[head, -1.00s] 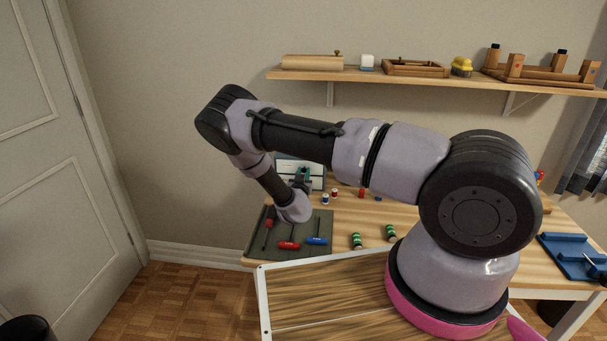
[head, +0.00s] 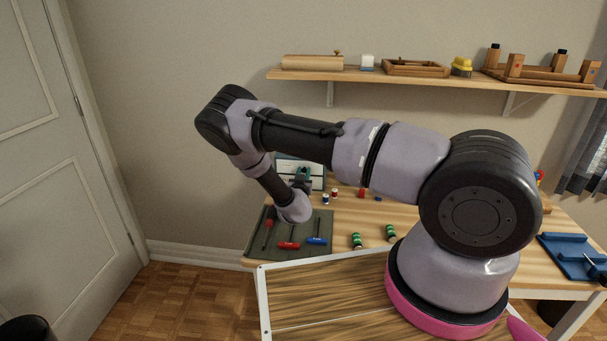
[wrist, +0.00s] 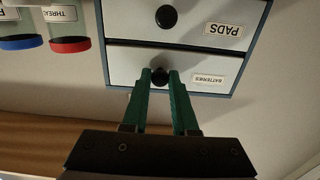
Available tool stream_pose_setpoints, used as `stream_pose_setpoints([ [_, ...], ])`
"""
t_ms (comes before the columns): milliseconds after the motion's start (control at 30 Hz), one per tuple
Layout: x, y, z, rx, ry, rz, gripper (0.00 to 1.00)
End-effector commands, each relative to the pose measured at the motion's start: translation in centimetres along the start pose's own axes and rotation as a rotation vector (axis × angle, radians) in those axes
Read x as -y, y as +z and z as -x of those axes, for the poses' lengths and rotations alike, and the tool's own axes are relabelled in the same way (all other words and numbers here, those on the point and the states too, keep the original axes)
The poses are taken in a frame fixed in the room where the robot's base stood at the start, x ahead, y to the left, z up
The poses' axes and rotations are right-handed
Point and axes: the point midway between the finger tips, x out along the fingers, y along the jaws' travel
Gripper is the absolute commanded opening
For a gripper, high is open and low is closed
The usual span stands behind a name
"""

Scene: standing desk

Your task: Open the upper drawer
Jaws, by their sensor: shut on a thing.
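The wrist view is upside down, so the drawer lower in that picture is the upper one. The upper drawer (wrist: 125,62) has a white front, a "BATTERIES" label and a round black knob (wrist: 160,76). My gripper (wrist: 160,84) has its green fingers shut on this knob, one on each side. The drawer front looks flush with its blue-grey frame. The lower drawer (wrist: 130,20), labelled "PADS", has its own black knob and looks shut. In the head view the drawer unit (head: 318,170) stands at the back left of the desk, partly hidden by my wrist.
Jars with blue (wrist: 21,43) and red (wrist: 70,45) lids are beside the drawers. A dark mat (head: 263,246) with several tools lies in front of the unit. A wall shelf (head: 400,79) runs above.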

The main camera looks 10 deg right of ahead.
Motion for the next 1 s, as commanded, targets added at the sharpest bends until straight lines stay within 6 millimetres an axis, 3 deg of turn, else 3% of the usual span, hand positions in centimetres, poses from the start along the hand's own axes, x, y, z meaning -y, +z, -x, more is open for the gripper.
stream_pose_setpoints([
  [167,0.1,0.0,0.5,0.001,-0.002,0.0,0.0],
  [500,0.3,0.1,7.6,0.003,-0.007,0.003,0.0],
  [600,0.2,0.1,8.8,0.002,-0.004,0.002,0.0],
  [933,0.0,0.1,9.0,0.002,-0.002,0.0,0.0],
  [967,0.0,0.1,9.0,0.002,-0.001,0.0,0.34],
  [1000,0.0,0.1,9.0,0.002,-0.001,0.0,0.49],
])
